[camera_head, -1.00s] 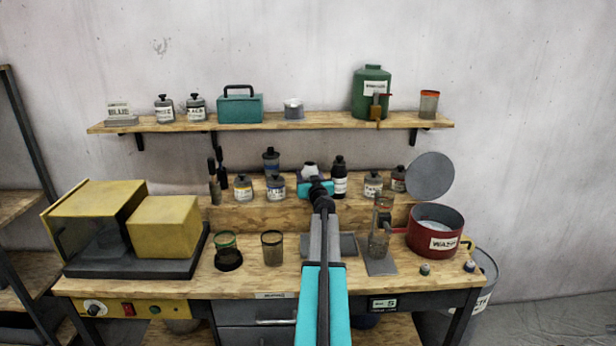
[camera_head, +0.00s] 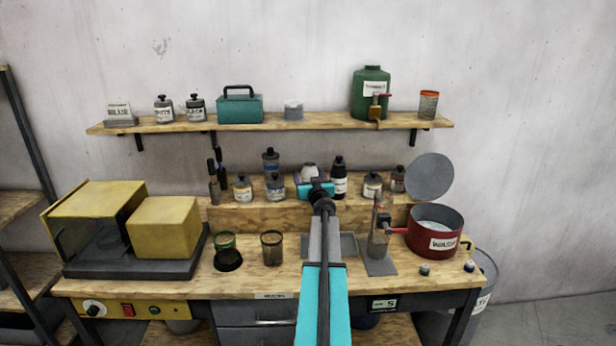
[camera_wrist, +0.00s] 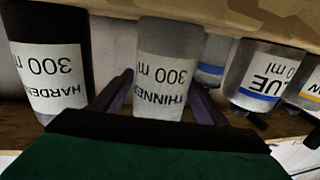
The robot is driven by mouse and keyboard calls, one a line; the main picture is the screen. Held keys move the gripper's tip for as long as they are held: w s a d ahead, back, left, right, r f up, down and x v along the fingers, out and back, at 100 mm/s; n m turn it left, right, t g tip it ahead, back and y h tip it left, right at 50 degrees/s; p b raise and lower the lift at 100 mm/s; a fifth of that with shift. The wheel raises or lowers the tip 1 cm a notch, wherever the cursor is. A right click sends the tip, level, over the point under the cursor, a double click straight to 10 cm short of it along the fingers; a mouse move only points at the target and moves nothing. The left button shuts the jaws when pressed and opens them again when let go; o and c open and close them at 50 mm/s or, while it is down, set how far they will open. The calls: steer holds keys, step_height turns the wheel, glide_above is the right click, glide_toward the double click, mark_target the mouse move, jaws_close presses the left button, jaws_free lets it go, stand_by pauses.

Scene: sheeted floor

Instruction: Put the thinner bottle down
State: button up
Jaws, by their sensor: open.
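The thinner bottle (camera_wrist: 168,62) is grey with a white label reading THINNER 300 ml. It stands between my gripper's two fingers (camera_wrist: 160,88) in the wrist view, which shows the labels upside down. My gripper is open, with a finger on either side of the bottle; I cannot tell whether either touches it. In the head view the pale top of the thinner bottle (camera_head: 309,171) shows just behind my gripper (camera_head: 316,189), on the raised wooden step of the bench. Its lower part is hidden there by my gripper.
The dark hardener bottle (camera_wrist: 48,60) stands close beside it, also seen in the head view (camera_head: 339,180). A blue-labelled jar (camera_wrist: 262,75) is on the other side. A stand (camera_head: 380,240) and red wash pot (camera_head: 435,232) are at right. A yellow-lidded machine (camera_head: 100,225) is at left.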

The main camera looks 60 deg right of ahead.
steer(key=v, duration=1.1)
stand_by(0.3)
steer(key=shift+r, duration=0.1)
stand_by(0.7)
